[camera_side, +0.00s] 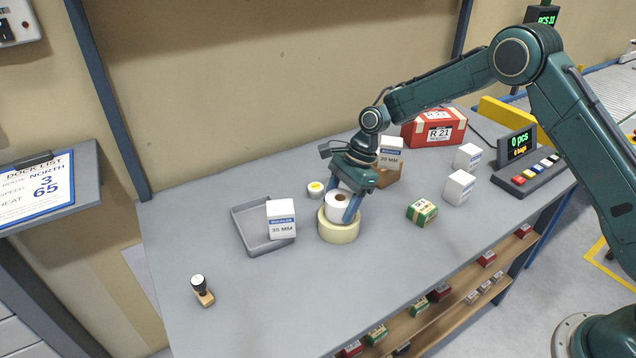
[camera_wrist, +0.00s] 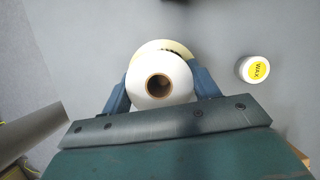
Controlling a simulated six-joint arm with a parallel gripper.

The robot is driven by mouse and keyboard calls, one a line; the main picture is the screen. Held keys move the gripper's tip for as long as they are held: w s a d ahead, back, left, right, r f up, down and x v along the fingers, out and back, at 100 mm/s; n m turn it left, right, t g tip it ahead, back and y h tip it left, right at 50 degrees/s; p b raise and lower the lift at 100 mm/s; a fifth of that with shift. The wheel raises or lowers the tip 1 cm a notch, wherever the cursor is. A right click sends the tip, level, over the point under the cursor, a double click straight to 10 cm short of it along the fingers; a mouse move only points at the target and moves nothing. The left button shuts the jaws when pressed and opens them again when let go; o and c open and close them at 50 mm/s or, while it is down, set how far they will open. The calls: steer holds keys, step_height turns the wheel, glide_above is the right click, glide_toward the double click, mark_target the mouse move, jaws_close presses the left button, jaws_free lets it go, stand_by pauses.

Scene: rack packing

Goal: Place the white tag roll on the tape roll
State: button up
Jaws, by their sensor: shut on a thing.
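The white tag roll (camera_side: 337,206) is between the fingers of my gripper (camera_side: 342,206), which is shut on it. In the side view the roll is right at the top of the cream tape roll (camera_side: 338,231), which lies flat on the table. In the wrist view the white tag roll (camera_wrist: 160,84), with its brown core, covers most of the tape roll (camera_wrist: 166,47). My gripper's fingers (camera_wrist: 160,92) flank the white roll on both sides. I cannot tell whether the white roll touches the tape roll or hangs just above it.
A grey tray (camera_side: 248,240) with a white 35 MM box (camera_side: 281,219) stands left of the tape roll. A small wax tin (camera_side: 315,189) is close behind it. A green box (camera_side: 422,212) lies to the right. A stamp (camera_side: 203,291) stands front left; the table's front middle is clear.

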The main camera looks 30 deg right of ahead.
steer(key=shift+f, duration=0.15)
steer(key=o, duration=1)
steer(key=shift+c, duration=0.2)
steer(key=v, duration=1.2)
steer(key=shift+r, duration=0.25)
steer(key=shift+r, duration=0.1)
